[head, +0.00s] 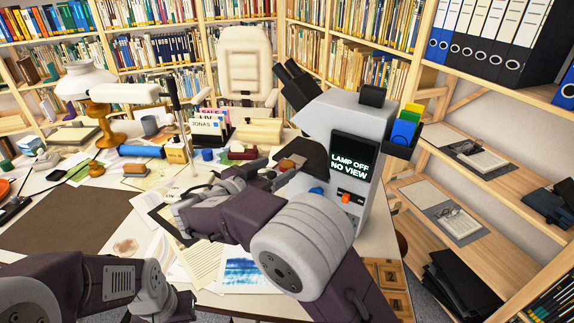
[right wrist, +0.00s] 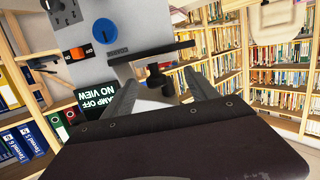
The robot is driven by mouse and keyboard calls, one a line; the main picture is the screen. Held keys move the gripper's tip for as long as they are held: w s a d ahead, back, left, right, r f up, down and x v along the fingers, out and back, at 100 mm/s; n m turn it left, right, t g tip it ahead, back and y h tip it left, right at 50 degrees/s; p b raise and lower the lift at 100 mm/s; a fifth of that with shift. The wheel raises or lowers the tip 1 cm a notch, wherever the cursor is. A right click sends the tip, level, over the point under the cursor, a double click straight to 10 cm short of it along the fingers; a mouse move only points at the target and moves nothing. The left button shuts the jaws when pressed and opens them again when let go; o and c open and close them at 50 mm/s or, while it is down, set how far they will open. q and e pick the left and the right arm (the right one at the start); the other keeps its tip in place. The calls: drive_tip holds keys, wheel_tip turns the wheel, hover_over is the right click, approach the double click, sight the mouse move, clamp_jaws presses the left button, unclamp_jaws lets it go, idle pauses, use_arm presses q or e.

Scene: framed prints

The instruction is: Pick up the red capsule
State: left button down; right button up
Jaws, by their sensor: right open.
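No red capsule can be made out for certain. A small dark red object (head: 242,153) lies on the desk behind my right arm in the head view, and I cannot tell what it is. My right gripper (head: 284,172) is just left of the grey microscope (head: 362,118), in front of its lower part. In the right wrist view the two grey fingers (right wrist: 163,92) are apart, with no held object visible between them. The microscope's black stage and knob show beyond them. My left forearm shows at the lower left of the head view; its fingers are not visible.
The microscope's screen (head: 352,160) reads "LAMP OFF NO VIEW". The desk is crowded with papers, a white lamp (head: 84,82), a dark brown mat (head: 75,222) and a blue-patterned print (head: 243,272). A cream chair (head: 244,60) stands behind. Shelves (head: 475,215) are at the right.

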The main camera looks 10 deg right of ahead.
sight(288, 161)
drive_tip(key=x, duration=0.4)
drive_tip(key=shift+f, duration=0.1)
drive_tip(key=shift+s+a, duration=0.15)
drive_tip(key=c, duration=1.5)
drive_tip(key=shift+o, duration=0.2)
wheel_tip(288, 161, up, 10)
drive_tip(key=p, duration=0.1)
drive_tip(key=shift+p, duration=0.3)
